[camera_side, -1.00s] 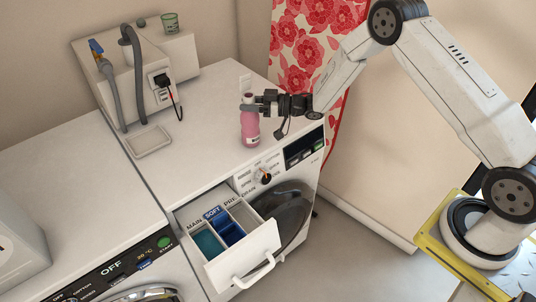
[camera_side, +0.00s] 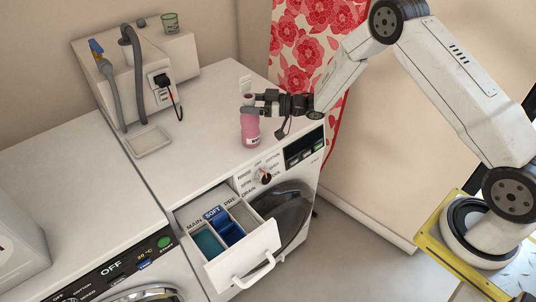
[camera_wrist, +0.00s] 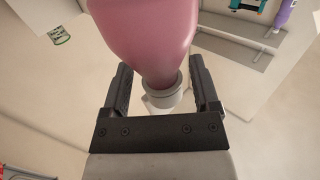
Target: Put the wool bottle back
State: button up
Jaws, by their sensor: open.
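A pink bottle (camera_side: 250,131) stands upright on the white top of the right-hand machine, near its front edge; it also shows in the wrist view (camera_wrist: 150,32). Its label is too small to read, so I cannot tell that it is the wool bottle. My gripper (camera_side: 252,105) is level with the bottle's neck, reaching in from the right. In the wrist view my gripper (camera_wrist: 160,80) has one finger on each side of the neck and pale cap, with gaps showing. The jaws are open around the bottle.
A shallow grey tray (camera_side: 150,142) lies empty on the top, left of the bottle. The detergent drawer (camera_side: 262,247) is pulled out below. The left-hand top is mostly clear.

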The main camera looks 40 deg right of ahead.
jog(key=v, duration=1.1)
jog(key=shift+s+d, duration=0.25)
jog(key=shift+w+r, duration=0.1)
jog(key=shift+r, duration=0.05)
jog(key=s+a+r+m+g+h, duration=0.1)
jog(key=s+m+g+h, duration=0.3)
jog(key=s, duration=0.7)
jog(key=s+a+r+m+g+h, duration=0.2)
jog(key=s+m+g+h, duration=0.2)
jog(key=s, duration=0.7)
jog(key=g+h, duration=0.2)
jog(key=h, duration=0.2)
jog(key=shift+s+r+m+h, duration=0.3)
jog(key=shift+r+h, duration=0.05)
jog(key=shift+h, duration=0.05)
